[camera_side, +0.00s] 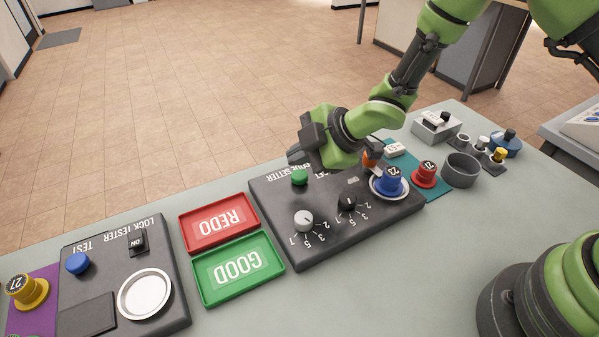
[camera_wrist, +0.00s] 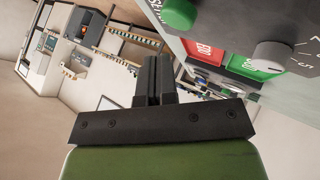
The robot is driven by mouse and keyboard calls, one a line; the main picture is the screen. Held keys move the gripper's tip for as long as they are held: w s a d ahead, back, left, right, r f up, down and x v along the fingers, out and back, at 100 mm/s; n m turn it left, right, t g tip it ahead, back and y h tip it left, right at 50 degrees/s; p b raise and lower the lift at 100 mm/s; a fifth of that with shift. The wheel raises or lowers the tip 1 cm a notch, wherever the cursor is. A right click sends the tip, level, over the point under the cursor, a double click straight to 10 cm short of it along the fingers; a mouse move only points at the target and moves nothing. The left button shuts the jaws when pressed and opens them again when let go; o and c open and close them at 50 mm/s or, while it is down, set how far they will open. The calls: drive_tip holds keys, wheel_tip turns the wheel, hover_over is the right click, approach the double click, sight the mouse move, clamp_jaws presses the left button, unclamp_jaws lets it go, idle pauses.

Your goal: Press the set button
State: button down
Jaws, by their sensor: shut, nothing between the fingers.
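The green button (camera_side: 299,177) sits on the dark setter panel (camera_side: 290,248), near its far edge. It also shows large at the top of the wrist view (camera_wrist: 178,14). The lettering near it is partly hidden by my arm. My gripper (camera_side: 295,157) is shut and empty, with its fingers just beyond and above the green button in the side view. In the wrist view the two closed fingers (camera_wrist: 155,80) appear apart from the button, which lies above and to their right. The exact gap is hard to tell.
The panel also carries a white knob (camera_side: 303,221), a black knob (camera_side: 347,204) and a blue lock cylinder (camera_side: 389,181) in a round dish. A red tray (camera_side: 184,232) and a green tray (camera_side: 205,296) lie to the left, then the lock tester (camera_side: 85,250).

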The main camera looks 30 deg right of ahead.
sight(301, 177)
drive_tip(key=shift+r, duration=1.45)
drive_tip(key=shift+d+r, duration=0.15)
drive_tip(key=shift+r, duration=0.15)
drive_tip(key=s+d+r+m+t+h, duration=0.1)
drive_tip(key=s+d+r+m+h, duration=0.2)
drive_tip(key=d+r+m, duration=0.4)
drive_tip(key=s+d+r+m+t+h, duration=0.1)
drive_tip(key=s+d+r+m+h, duration=0.3)
drive_tip(key=r, duration=0.6)
drive_tip(key=s+d+r+m+g+y, duration=0.1)
drive_tip(key=s+d+r+m+y, duration=0.1)
drive_tip(key=s+m, duration=0.8)
drive_tip(key=s+r, duration=0.1)
drive_tip(key=s, duration=0.6)
drive_tip(key=shift+s+d+g+y, duration=0.3)
drive_tip(key=shift+s+d+y, duration=0.05)
drive_tip(key=shift+y, duration=0.05)
